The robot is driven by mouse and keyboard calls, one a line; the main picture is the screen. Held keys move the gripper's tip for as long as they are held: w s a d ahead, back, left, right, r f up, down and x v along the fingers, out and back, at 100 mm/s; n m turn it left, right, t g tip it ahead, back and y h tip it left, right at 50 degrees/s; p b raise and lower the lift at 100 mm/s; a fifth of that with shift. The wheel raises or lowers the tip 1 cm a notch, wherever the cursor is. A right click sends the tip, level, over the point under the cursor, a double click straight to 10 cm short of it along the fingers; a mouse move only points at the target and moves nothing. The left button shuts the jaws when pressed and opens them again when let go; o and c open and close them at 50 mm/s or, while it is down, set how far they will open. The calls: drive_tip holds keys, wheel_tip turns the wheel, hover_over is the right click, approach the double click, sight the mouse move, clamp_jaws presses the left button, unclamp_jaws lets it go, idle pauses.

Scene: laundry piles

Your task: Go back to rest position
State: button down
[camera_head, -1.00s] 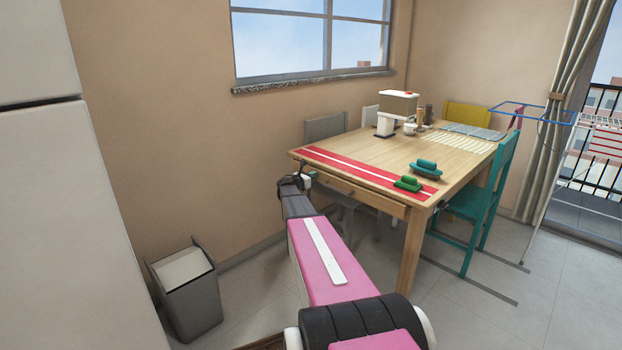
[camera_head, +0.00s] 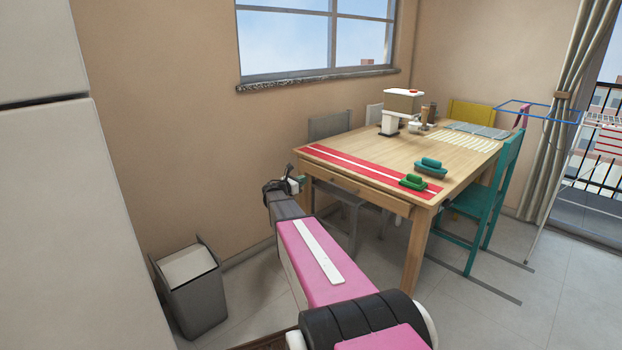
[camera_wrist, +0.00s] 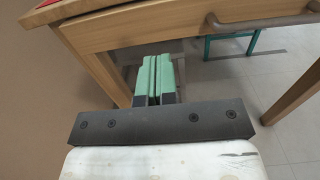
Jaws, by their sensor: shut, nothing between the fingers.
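My gripper (camera_head: 299,184) is at the end of my pink and black arm, beside the near left corner of the wooden table (camera_head: 400,199). In the wrist view my gripper (camera_wrist: 154,84) shows two green fingers lying close together, shut with nothing between them. The table's edge and drawer front (camera_wrist: 150,26) are just ahead of and above the fingers in that view. I cannot tell the exact gap between the fingers and the table.
On the table are a red runner (camera_head: 360,168), a green piece (camera_head: 413,182), a teal piece (camera_head: 431,168) and a white-and-brown machine (camera_head: 402,108). A grey bin (camera_head: 190,290) stands at left. A teal chair (camera_head: 490,195) stands at right. Floor between bin and table is clear.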

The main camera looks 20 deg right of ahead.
drive_tip(key=s+a+f+m+g+y, duration=0.2)
drive_tip(key=s+a+f+m+y, duration=0.2)
drive_tip(key=s+a+m, duration=0.3)
drive_tip(key=s+a+f+m+g+y, duration=0.2)
drive_tip(key=s+a+f+m+y, duration=0.2)
drive_tip(key=s+a+m+y, duration=0.3)
drive_tip(key=s+a+f+m+g+y, duration=0.2)
drive_tip(key=s+a+f+m+y, duration=0.3)
drive_tip(key=s+a, duration=0.8)
drive_tip(key=s+m+y, duration=0.1)
drive_tip(key=s+m, duration=0.2)
drive_tip(key=s, duration=0.6)
drive_tip(key=shift+a, duration=0.25)
